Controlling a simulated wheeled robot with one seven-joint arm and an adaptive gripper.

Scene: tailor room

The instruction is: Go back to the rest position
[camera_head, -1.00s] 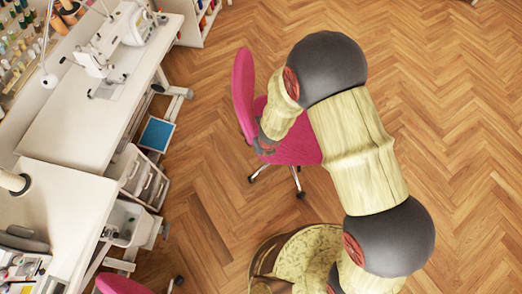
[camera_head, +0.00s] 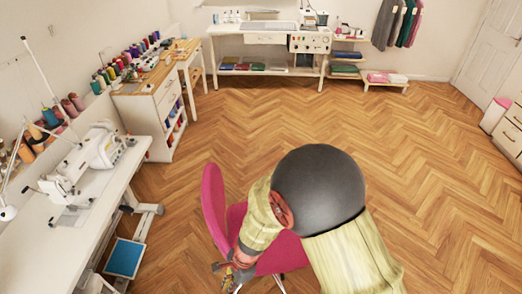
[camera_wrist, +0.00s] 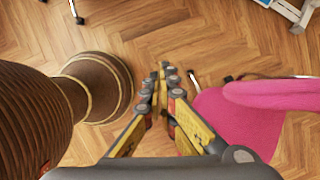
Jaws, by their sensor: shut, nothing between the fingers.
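My gripper (camera_head: 235,274) shows low in the head view, in front of the pink chair, with my arm bent above it. In the wrist view its two yellow and black fingers (camera_wrist: 163,72) come together at the tips, with nothing between them. Bare wood floor lies below the fingertips. The pink chair (camera_head: 213,200) is close beside the gripper; in the wrist view its seat and backrest (camera_wrist: 235,125) are to the right of the fingers. I cannot tell the exact gap between them.
A white table with a sewing machine (camera_head: 100,150) runs along the left. A cabinet (camera_head: 150,105) with thread spools stands beyond it. A long worktable (camera_head: 265,45) and hanging clothes (camera_head: 400,22) are at the back. Drawers (camera_head: 510,130) stand at right. The middle floor (camera_head: 330,115) is clear.

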